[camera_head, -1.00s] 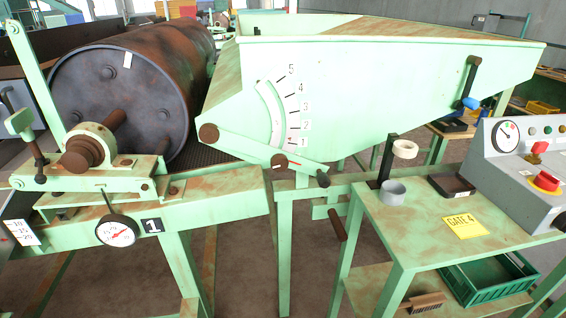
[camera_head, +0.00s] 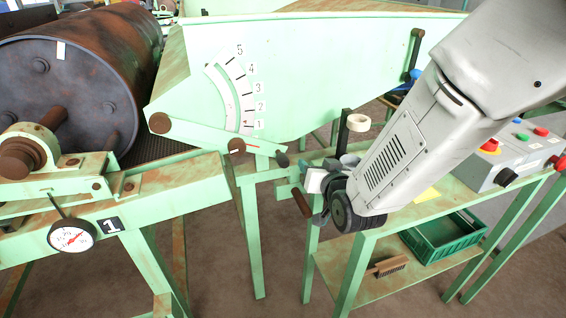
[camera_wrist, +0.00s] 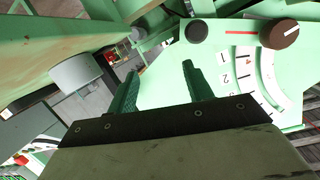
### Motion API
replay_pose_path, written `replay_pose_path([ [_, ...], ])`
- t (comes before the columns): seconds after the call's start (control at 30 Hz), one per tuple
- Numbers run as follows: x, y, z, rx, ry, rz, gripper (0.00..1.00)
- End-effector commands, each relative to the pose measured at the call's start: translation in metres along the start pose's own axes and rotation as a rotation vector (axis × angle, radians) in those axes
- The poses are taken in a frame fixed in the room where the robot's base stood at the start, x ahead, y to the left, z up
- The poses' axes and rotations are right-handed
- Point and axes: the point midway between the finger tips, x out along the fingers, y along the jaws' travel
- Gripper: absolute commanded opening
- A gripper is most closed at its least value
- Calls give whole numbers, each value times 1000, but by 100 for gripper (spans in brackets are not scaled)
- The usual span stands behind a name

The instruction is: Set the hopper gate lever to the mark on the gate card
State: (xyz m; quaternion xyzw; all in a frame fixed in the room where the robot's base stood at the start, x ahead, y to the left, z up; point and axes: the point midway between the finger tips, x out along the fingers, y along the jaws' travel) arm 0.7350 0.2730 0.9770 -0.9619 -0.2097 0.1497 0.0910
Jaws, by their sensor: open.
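The green hopper gate lever (camera_head: 215,140) slopes down to the right, with a brown clamp knob (camera_head: 236,146), a red pointer line and a black handle end (camera_head: 282,159). It lies at the low end of the white curved scale (camera_head: 233,95), just below mark 1; marks run up to 5. The yellow gate card (camera_head: 428,196) lies on the side table, mostly hidden by my arm; its writing cannot be read now. In the wrist view, my gripper (camera_wrist: 158,75) is open and empty, its right finger close to the lever's black handle end (camera_wrist: 197,32), apparently without touching.
The side table (camera_head: 460,185) stands under my arm, with a grey control box (camera_head: 510,155) at its right. A post with a white ring (camera_head: 358,122) stands close to my gripper. A rusty drum (camera_head: 80,75) is at left. A green crate (camera_head: 445,238) sits on the lower shelf.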

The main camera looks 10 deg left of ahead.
Motion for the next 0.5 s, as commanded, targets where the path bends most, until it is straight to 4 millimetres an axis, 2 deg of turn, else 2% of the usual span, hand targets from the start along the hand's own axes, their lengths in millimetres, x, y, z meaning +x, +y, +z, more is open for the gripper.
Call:
replay_pose_path([
  [0.03,6,-13,16,-2,38,-29,51],
  [0.2,12,-41,37,2,172,-97,51],
  [0.37,12,-50,43,6,223,-124,51],
  [0.5,25,-52,39,7,232,-125,51],
])
